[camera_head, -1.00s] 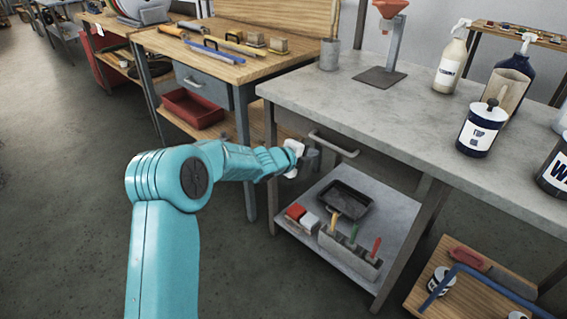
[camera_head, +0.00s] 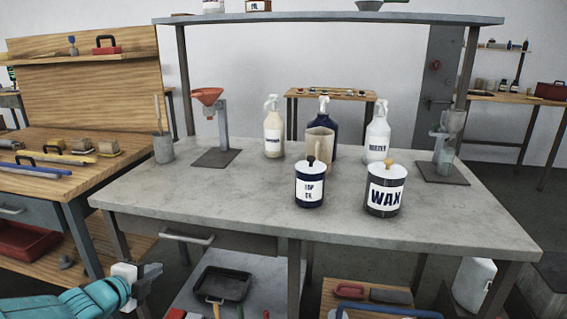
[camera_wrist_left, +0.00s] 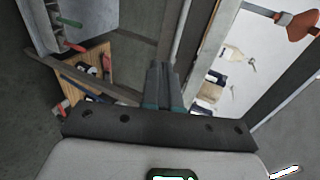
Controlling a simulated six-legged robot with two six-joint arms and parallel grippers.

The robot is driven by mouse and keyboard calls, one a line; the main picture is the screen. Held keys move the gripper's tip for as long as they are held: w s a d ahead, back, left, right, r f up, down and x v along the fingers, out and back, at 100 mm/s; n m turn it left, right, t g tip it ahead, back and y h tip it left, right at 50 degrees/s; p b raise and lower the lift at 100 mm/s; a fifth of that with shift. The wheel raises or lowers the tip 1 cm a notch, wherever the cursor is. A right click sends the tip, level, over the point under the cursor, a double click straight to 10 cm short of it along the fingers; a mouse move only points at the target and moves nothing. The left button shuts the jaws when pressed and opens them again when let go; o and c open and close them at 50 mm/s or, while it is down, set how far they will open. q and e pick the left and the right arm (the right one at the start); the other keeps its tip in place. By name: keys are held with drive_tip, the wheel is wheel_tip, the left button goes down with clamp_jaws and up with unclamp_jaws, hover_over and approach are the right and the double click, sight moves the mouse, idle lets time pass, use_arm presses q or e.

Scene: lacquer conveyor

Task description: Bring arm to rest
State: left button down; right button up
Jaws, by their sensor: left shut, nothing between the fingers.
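My left gripper (camera_head: 150,273) is at the lower left of the head view, on its teal arm. It is in front of the grey workbench (camera_head: 250,216), near the left end of its drawer handle (camera_head: 187,237), and below the benchtop. In the left wrist view its fingers (camera_wrist_left: 164,85) are together with nothing between them. Whether the gripper touches the bench cannot be told. My right arm and gripper are not in view.
The bench holds a wax can (camera_head: 384,192), a smaller labelled can (camera_head: 309,185), several spray bottles, and a red funnel stand (camera_head: 215,130). A lower shelf bears a black tray (camera_head: 223,284). A wooden bench (camera_head: 100,170) stands at the left.

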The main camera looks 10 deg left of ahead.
use_arm(q)
drive_tip(key=s+d+f+n+g+h, duration=0.1)
drive_tip(key=d+f+g+h, duration=0.1)
drive_tip(key=d+f, duration=0.5)
drive_tip(key=s+d+f+g+h, duration=0.1)
drive_tip(key=s+d+f+g, duration=0.1)
drive_tip(key=d+f, duration=0.55)
drive_tip(key=s+d+f+n+g, duration=0.6)
drive_tip(key=s+d+f+n, duration=0.4)
drive_tip(key=s+f, duration=0.55)
drive_tip(key=s+d+f+n+g, duration=0.1)
drive_tip(key=s+f+n+g, duration=0.15)
drive_tip(key=s+n, duration=0.85)
wheel_tip(320, 180, up, 18)
drive_tip(key=p, duration=1.7)
drive_tip(key=shift+s+d+m+y, duration=0.2)
drive_tip(key=shift+s+m+y, duration=0.1)
drive_tip(key=shift+m, duration=0.1)
drive_tip(key=shift+g, duration=0.25)
